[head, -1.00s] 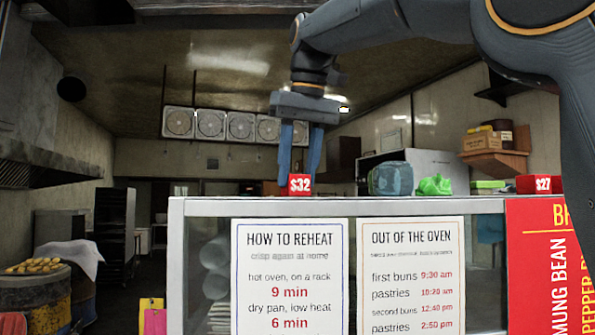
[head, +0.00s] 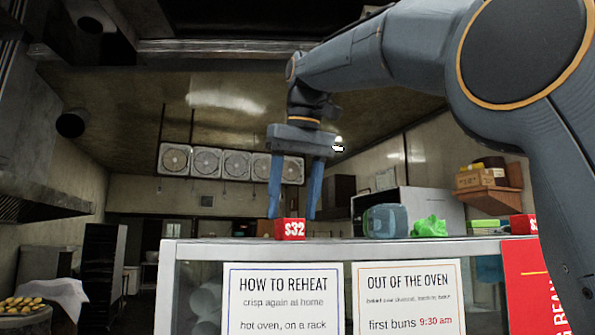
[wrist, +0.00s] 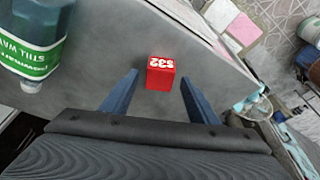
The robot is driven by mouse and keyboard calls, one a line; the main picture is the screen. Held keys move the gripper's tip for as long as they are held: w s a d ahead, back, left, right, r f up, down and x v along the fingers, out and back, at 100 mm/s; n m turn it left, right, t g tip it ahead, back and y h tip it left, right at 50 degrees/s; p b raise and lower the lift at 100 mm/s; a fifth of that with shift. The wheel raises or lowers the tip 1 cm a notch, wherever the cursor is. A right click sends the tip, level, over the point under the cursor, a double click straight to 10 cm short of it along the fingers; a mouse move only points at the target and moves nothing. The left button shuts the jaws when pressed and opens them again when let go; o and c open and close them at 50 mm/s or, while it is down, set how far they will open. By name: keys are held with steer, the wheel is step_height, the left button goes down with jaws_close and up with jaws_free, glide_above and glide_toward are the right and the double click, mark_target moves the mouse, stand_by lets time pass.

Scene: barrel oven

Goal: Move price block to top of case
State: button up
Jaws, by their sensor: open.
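The red price block marked $32 (head: 291,229) sits upright on the top of the case (head: 340,247), near its left end. It also shows in the wrist view (wrist: 161,74), resting on the grey top just beyond my fingertips. My gripper (head: 293,216) is open, its two blue fingers pointing down at the block. In the wrist view my gripper (wrist: 152,80) has a finger on either side of the block's near edge, with gaps on both sides. Nothing is held.
Another red price block (head: 523,225) is farther right.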

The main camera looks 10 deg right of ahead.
steer(key=p+v, duration=0.1)
steer(key=v, duration=0.9)
stand_by(0.4)
